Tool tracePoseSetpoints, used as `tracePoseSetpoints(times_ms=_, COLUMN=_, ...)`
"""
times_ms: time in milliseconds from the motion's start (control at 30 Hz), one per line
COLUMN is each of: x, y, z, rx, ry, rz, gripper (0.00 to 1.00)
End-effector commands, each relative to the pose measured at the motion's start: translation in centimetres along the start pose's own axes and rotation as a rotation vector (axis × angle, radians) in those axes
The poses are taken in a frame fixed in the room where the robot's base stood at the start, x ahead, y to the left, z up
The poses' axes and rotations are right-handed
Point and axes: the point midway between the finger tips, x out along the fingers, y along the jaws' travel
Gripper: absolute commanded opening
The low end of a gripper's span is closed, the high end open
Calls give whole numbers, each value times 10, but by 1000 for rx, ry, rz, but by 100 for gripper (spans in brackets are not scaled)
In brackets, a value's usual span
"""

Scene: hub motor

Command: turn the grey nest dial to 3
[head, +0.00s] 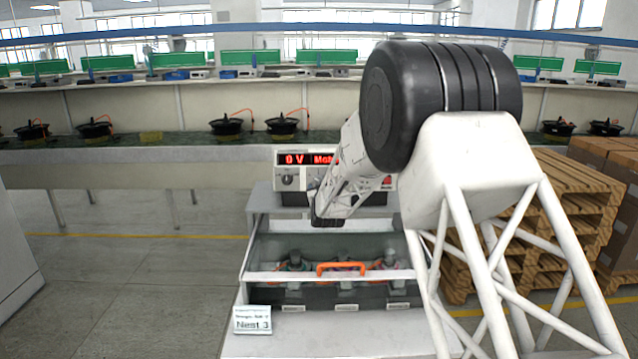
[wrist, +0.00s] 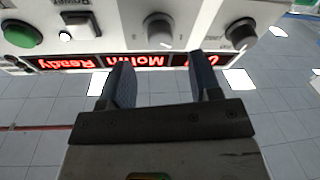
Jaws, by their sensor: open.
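The control box (head: 292,160) stands on the bench in the head view, its red display reading "0 V" and "Mot…". The wrist view shows its panel upside down, with a grey dial (wrist: 158,30) and a darker knob (wrist: 240,33) to its right. The grey dial's printed scale and pointer setting are unreadable. My gripper (wrist: 161,62) is open and empty in front of the panel. The grey dial shows between and beyond the two fingers, not visibly gripped. In the head view my arm hides the fingers and much of the panel. A card (head: 253,320) reads "Nest 3".
Below the box is a clear-covered fixture (head: 262,277) with an orange handle (head: 340,268) and several nests. The panel also has a green button (wrist: 22,34) and a white-capped power switch (wrist: 75,24). Wooden pallets (head: 560,215) stand at right.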

Motion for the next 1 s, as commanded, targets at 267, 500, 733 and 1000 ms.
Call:
tracePoseSetpoints(times_ms=267, x=28, y=0, z=1, rx=0, ry=0, rz=0, gripper=58)
tracePoseSetpoints(times_ms=500, x=45, y=0, z=0, rx=0, ry=0, rz=0, gripper=58)
tracePoseSetpoints(times_ms=733, x=52, y=0, z=0, rx=0, ry=0, rz=0, gripper=58)
tracePoseSetpoints(times_ms=1000, x=52, y=0, z=0, rx=0, ry=0, rz=0, gripper=58)
